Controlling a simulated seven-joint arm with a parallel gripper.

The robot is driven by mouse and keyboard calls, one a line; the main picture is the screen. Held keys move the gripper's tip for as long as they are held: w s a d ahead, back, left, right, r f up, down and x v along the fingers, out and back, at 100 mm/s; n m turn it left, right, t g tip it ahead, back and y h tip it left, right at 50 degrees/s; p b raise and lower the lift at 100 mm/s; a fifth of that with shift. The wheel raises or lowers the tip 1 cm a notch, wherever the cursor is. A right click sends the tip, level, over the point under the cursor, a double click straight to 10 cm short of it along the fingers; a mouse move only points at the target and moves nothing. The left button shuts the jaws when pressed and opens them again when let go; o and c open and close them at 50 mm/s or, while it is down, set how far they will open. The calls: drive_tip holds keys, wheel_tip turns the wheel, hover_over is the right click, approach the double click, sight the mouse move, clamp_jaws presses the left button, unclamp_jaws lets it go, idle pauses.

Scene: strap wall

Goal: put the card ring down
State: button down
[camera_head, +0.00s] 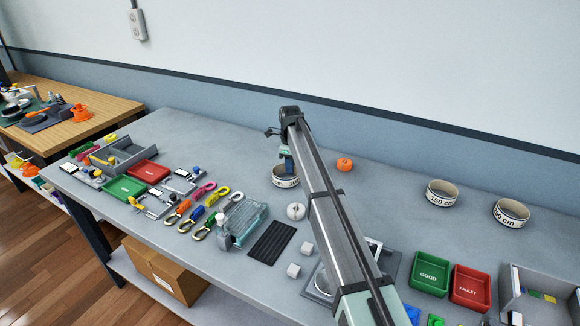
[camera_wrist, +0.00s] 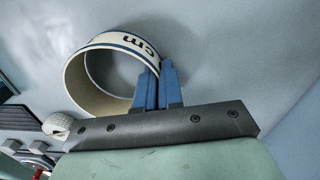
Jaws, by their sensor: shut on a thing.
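The card ring (camera_head: 284,183) is a wide white band with dark edges and dark lettering. It sits in the middle of the head view, low over or on the grey table (camera_head: 390,215); I cannot tell if it touches. My gripper (camera_head: 290,168) is shut on the ring's wall from above. In the wrist view the ring (camera_wrist: 82,80) shows its open round mouth and a "cm" marking, and the blue fingers (camera_wrist: 157,82) pinch its wall, one inside and one outside. My arm hides part of the table's middle.
Two similar rings (camera_head: 441,200) (camera_head: 510,222) stand at the right. A small orange thing (camera_head: 344,164) lies right of my gripper. A white roll (camera_head: 296,211) is in front. Green (camera_head: 430,272) and red (camera_head: 470,288) trays stand front right. The back of the table is mostly clear.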

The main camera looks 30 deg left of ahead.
drive_tip(key=shift+f, duration=0.15)
drive_tip(key=c, duration=1.3)
unclamp_jaws()
wheel_tip(320, 180, up, 12)
drive_tip(key=shift+r, duration=0.2)
